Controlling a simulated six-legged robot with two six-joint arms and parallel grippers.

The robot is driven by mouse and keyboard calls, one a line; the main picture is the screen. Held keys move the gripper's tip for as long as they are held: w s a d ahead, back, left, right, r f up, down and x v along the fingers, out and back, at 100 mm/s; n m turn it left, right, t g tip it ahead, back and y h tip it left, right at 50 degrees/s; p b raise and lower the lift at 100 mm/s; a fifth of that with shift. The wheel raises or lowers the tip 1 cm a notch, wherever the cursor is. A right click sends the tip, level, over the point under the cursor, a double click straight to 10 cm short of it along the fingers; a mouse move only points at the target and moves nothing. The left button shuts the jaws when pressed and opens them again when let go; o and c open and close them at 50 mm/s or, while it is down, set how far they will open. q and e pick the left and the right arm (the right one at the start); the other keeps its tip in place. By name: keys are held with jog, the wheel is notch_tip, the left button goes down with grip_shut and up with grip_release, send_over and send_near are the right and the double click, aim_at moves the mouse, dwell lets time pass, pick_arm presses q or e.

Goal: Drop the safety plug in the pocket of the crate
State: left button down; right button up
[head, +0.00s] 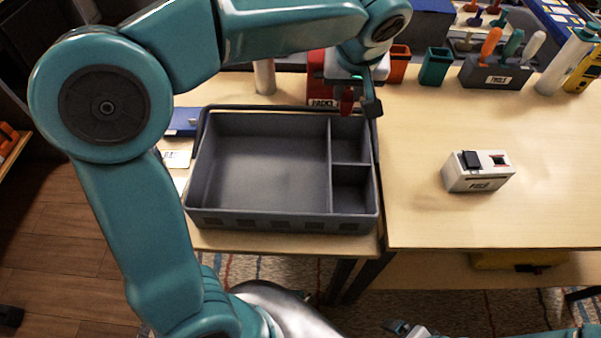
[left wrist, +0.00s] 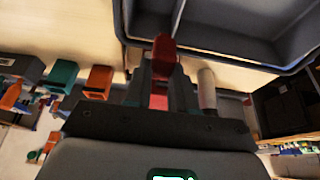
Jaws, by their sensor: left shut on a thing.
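The safety plug is a small red piece (head: 347,104), held between the fingers of my left gripper (head: 352,95). In the left wrist view the red plug (left wrist: 163,55) sticks out past the shut fingers (left wrist: 160,78). The grey crate (head: 268,222) stands on the table, with one large compartment on the left and two small pockets on the right. The plug hangs near the crate's back right edge, by the rear pocket (head: 349,140). The crate wall also shows in the left wrist view (left wrist: 240,54). A dark part at the bottom edge may be my right gripper (head: 405,328); its fingers are unclear.
A white fuse box (head: 478,172) stands on the right table. A red box (head: 317,80) is behind the crate, with orange (head: 398,64) and teal (head: 435,66) cups beside it. A tool rack (head: 497,75) stands farther right. The right table's front is mostly clear.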

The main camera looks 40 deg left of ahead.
pick_arm(q)
notch_tip(320, 180, down, 3)
jog(key=shift+f+b, duration=0.1)
jog(key=shift+b, duration=0.75)
jog(key=shift+s+f+b, duration=0.1)
jog(key=shift+f+b, duration=0.2)
pick_arm(e)
jog(key=f, duration=0.3)
jog(key=shift+s, duration=0.2)
pick_arm(q)
jog(key=c, duration=0.9)
grip_release()
jog(key=shift+o, duration=0.2)
jog(key=p+v, duration=0.3)
jog(key=v, duration=1.3)
jog(key=shift+r, duration=0.2)
pick_arm(e)
notch_tip(320, 180, up, 3)
jog(key=shift+r, duration=0.1)
